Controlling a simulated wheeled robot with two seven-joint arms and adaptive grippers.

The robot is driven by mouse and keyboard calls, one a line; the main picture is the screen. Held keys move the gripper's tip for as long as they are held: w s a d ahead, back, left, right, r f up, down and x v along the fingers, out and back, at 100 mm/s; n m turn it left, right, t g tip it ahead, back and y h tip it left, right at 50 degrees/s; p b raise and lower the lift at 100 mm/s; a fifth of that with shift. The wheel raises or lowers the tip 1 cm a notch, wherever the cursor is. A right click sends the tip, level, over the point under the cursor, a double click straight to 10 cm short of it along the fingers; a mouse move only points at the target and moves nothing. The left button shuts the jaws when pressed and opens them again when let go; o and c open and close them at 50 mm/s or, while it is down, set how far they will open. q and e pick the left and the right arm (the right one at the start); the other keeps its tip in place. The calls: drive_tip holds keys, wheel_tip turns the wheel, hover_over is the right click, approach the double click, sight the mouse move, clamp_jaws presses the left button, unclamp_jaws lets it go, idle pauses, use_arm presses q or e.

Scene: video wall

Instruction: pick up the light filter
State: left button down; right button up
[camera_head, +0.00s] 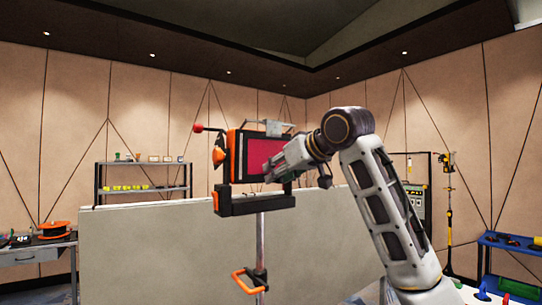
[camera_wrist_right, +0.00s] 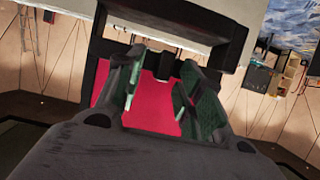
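The light filter appears to be the magenta-red panel (camera_head: 256,150) set in a black frame with orange parts, held upright on a stand. It also shows as a red sheet (camera_wrist_right: 153,100) inside a dark frame in the right wrist view. My right gripper (camera_head: 268,172) is in front of the panel's lower right part and hides some of it. In the wrist view its two fingers (camera_wrist_right: 160,78) are apart, with red showing between them. I cannot tell whether the fingertips touch the panel or frame. My left gripper is not in view.
A metal pole (camera_head: 261,240) with an orange handle (camera_head: 245,281) supports the frame. A pale low wall (camera_head: 150,250) stands behind it. Shelves (camera_head: 142,188) and a workbench (camera_head: 35,250) are at left. A blue rack (camera_head: 510,241) is at right.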

idle(0.4)
clamp_jaws()
drive_tip(key=shift+r, duration=0.2)
idle(0.3)
drive_tip(key=shift+r, duration=0.5)
drive_tip(key=s+d+b, duration=0.5)
drive_tip(key=s+d, duration=0.5)
drive_tip(key=s, duration=0.4)
drive_tip(key=shift+s+d, duration=0.3)
drive_tip(key=shift+d, duration=0.05)
